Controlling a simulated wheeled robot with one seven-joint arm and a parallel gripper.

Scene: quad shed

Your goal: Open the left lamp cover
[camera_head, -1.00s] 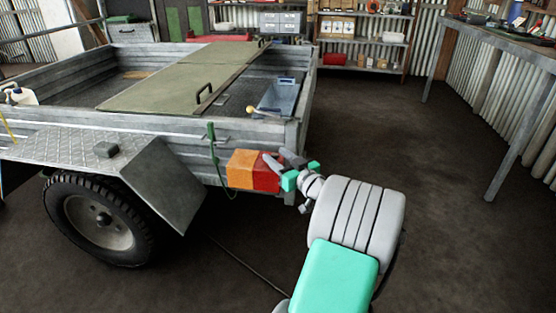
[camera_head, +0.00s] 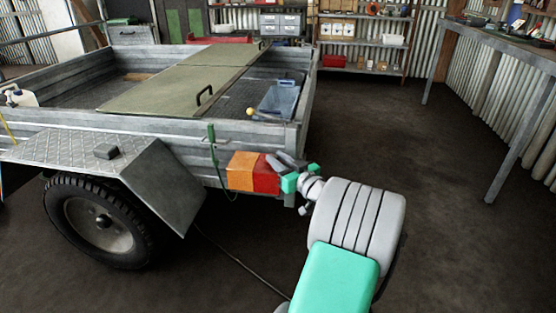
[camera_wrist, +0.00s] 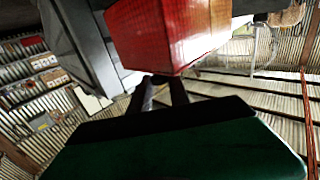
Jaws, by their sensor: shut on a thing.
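The left lamp cover (camera_head: 253,173), an orange and red block, sits at the rear end of the trailer's side, below the top rail. My gripper (camera_head: 276,164) is at its right, red end, with its fingers against that end. In the wrist view the red part of the cover (camera_wrist: 170,35) fills the top middle, and the dark fingertips (camera_wrist: 160,88) reach up to its lower edge. My gripper is shut on the cover's edge. The exact contact is partly hidden, and I see no clear gap between cover and lamp base.
The trailer's mudguard (camera_head: 150,175) and wheel (camera_head: 97,220) stand left of the lamp. A green strap (camera_head: 212,150) hangs beside the cover. A workbench (camera_head: 500,45) stands at the right; the floor between is clear.

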